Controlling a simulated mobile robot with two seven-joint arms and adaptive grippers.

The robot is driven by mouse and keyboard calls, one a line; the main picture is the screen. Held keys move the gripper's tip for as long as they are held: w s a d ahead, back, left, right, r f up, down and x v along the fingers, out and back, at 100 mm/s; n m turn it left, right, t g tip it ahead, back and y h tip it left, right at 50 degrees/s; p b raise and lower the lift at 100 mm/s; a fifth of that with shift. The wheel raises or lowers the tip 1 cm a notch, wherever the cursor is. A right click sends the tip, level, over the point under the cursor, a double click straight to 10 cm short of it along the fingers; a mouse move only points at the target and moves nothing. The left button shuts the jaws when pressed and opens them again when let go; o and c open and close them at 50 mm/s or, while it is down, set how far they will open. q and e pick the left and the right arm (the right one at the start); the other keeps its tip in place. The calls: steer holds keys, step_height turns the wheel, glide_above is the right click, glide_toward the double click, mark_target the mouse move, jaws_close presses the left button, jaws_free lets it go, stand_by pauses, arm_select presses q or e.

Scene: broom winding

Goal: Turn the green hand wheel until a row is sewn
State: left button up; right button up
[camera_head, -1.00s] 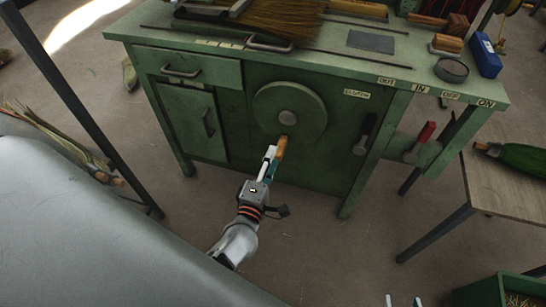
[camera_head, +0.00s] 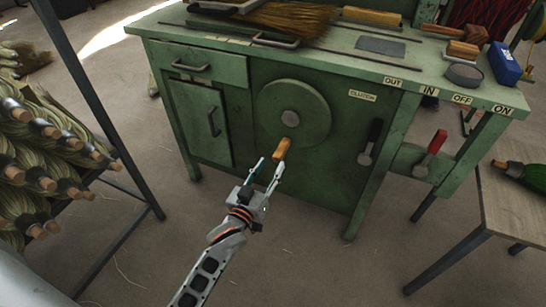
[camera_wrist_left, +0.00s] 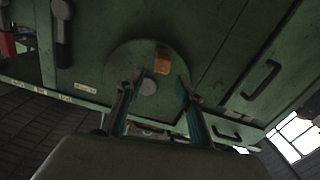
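The green hand wheel (camera_head: 308,98) is on the front of the green bench. Its wooden crank handle (camera_head: 282,149) sits below the hub, toward the viewer. My left gripper (camera_head: 267,162) is open just below the handle, its fingers apart and nothing between them. In the left wrist view the wheel (camera_wrist_left: 120,65) fills the middle, and the wooden handle (camera_wrist_left: 162,61) shows beyond and between the open fingertips (camera_wrist_left: 157,82). A broom's bristles (camera_head: 290,19) lie on the bench top, partly cut off by the frame. My right gripper is out of view.
A black-handled lever (camera_head: 371,142) is right of the wheel, and a red-handled lever (camera_head: 431,154) further right. A rack of bristle bundles (camera_head: 40,180) stands at left. A wooden table (camera_head: 510,205) with a green-and-wood object is at right. Floor before the bench is clear.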

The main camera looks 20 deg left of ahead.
mark_target(279, 151)
arm_select(q)
steer(key=shift+w, duration=0.45)
steer(key=w, duration=0.2)
steer(key=w+b, duration=0.1)
steer(key=w, duration=0.2)
steer(key=shift+w+f+b, duration=0.2)
steer(key=shift+w+b, duration=0.1)
steer(key=shift+w, duration=0.05)
steer(key=shift+w+r, duration=0.2)
steer(key=shift+w, duration=0.5)
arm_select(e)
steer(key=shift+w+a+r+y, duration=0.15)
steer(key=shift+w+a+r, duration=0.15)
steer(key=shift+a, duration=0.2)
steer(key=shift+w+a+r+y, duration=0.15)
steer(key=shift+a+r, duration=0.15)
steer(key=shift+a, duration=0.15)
arm_select(q)
steer(key=shift+c, duration=0.3)
jaws_close()
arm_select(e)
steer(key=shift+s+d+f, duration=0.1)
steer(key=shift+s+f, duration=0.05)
